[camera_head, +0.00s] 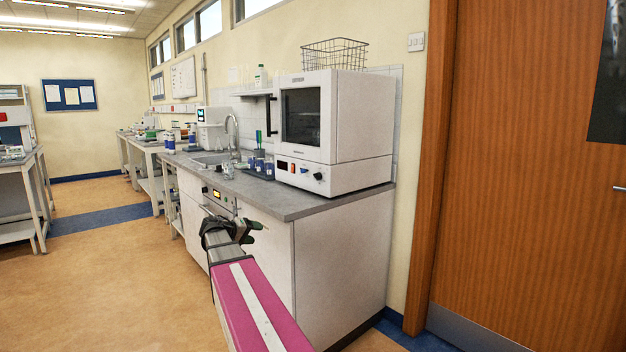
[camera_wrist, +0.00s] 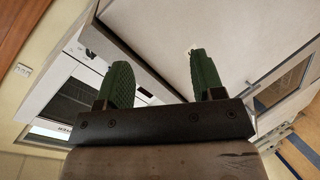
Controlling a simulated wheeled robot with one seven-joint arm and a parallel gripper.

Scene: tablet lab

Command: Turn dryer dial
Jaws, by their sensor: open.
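The dryer (camera_head: 333,122) is a white box with a dark door window and a black handle on its left. It stands at the near end of the grey counter. The dryer (camera_wrist: 62,88) shows tilted at the left there, partly cut off.
The counter (camera_head: 285,204) has a white cabinet below its near end. A built-in unit with a lit display (camera_head: 217,194) sits under the counter, behind my gripper. Blue-labelled containers (camera_head: 259,167) stand left of the dryer. A wire basket (camera_head: 335,54) is on top. Floor at left is clear.

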